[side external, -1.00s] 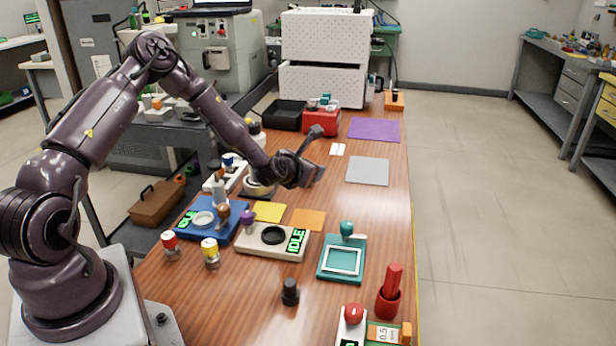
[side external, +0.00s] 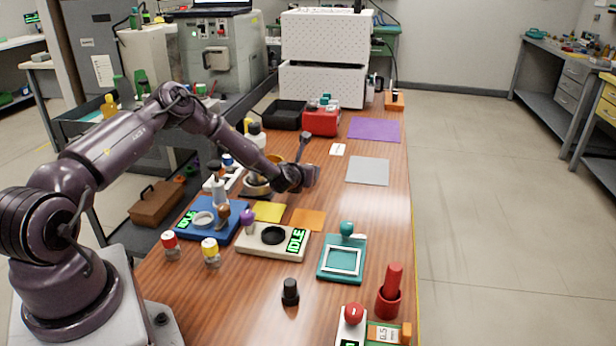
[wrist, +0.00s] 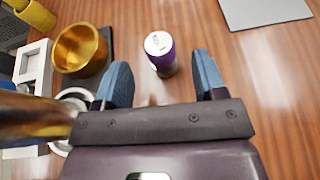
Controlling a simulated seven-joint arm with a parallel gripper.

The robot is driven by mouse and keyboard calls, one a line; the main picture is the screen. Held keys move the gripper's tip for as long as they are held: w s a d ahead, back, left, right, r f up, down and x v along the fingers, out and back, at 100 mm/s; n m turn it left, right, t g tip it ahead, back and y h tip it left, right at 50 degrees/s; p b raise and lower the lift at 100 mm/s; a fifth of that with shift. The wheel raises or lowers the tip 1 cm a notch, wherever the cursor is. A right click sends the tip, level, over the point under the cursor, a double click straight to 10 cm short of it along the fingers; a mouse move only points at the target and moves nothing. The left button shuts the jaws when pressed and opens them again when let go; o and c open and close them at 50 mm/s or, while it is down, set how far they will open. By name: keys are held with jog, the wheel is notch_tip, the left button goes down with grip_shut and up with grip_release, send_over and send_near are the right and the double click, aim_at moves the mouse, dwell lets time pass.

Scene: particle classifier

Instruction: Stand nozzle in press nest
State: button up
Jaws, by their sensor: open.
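My gripper (side external: 310,176) is low over the table's middle, left of the grey mat. In the wrist view its two blue fingers (wrist: 160,82) are open and apart. A purple cylinder with a pale top (wrist: 160,54) stands just beyond the fingertips, between their lines and not gripped; the arm hides it in the side view. No part is clearly recognisable as the nozzle. A black knobbed part (side external: 290,292) stands alone at the front. The beige station (side external: 262,252) with a dark round ring reads IDLE, as does the blue station (side external: 232,232) with a pale ring. I cannot tell which is the press.
A gold cup (wrist: 80,48) is left of the fingers, and a blurred brass-coloured shape (wrist: 35,116) is close at lower left. The grey mat (side external: 368,171) lies right of my gripper. A teal fixture (side external: 341,272) and red part (side external: 390,290) stand nearer the front.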

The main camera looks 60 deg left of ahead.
jog(key=shift+x, duration=2.4)
jog(key=shift+c, duration=0.2)
jog(key=c, duration=1)
jog(key=shift+c, duration=0.3)
jog(key=shift+r, duration=0.2)
